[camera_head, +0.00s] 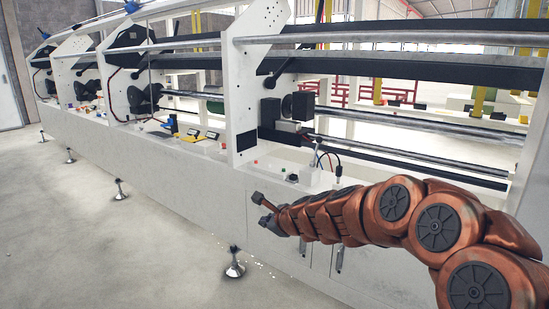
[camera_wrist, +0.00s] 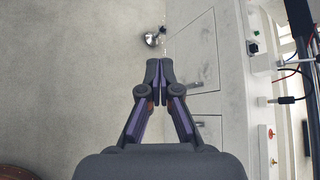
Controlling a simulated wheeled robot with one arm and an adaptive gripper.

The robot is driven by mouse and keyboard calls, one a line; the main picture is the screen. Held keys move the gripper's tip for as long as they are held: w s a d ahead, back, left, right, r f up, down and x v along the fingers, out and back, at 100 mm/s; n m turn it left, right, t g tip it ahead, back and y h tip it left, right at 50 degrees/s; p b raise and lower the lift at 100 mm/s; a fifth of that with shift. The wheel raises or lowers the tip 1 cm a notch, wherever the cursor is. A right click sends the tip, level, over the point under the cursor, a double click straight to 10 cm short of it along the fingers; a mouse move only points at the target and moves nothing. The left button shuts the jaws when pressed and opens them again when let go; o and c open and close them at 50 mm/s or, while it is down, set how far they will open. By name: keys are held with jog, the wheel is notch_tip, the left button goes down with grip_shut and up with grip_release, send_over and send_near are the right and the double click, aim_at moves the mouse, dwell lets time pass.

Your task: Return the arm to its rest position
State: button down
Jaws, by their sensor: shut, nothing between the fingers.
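My copper-coloured arm reaches in from the right in the head view, stretched along the front of the white rack (camera_head: 150,160). My gripper (camera_head: 262,208) is at its end, in front of the rack's lower cabinet. In the wrist view my gripper (camera_wrist: 158,62) has its two fingertips together with nothing between them. Below it lies the concrete floor, with the cabinet's front close on the right.
The cabinet has door panels (camera_wrist: 195,65) and a top ledge with a green button (camera_wrist: 254,48) and a black cable plug (camera_wrist: 287,100). A levelling foot (camera_head: 235,264) stands on the floor below. The floor (camera_head: 90,230) at the left is clear.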

jog(key=s+d+f+n+g, duration=0.1)
jog(key=s+n+g, duration=0.5)
jog(key=s+n, duration=1.05)
jog(key=s+d+f+n+g+h, duration=0.2)
jog(key=s+d, duration=0.5)
jog(key=s, duration=0.4)
jog(key=s+d+f+n+g+h, duration=0.1)
jog(key=s+d+f+g+h, duration=0.1)
jog(key=s+d, duration=0.6)
jog(key=s+d+f+n+g+h, duration=0.25)
jog(key=s+d, duration=0.25)
jog(key=s, duration=0.8)
notch_tip(320, 180, up, 24)
jog(key=s+p, duration=0.1)
jog(key=p, duration=2.1)
jog(key=shift+a+t, duration=0.35)
jog(key=shift+t, duration=0.1)
jog(key=shift+s, duration=0.1)
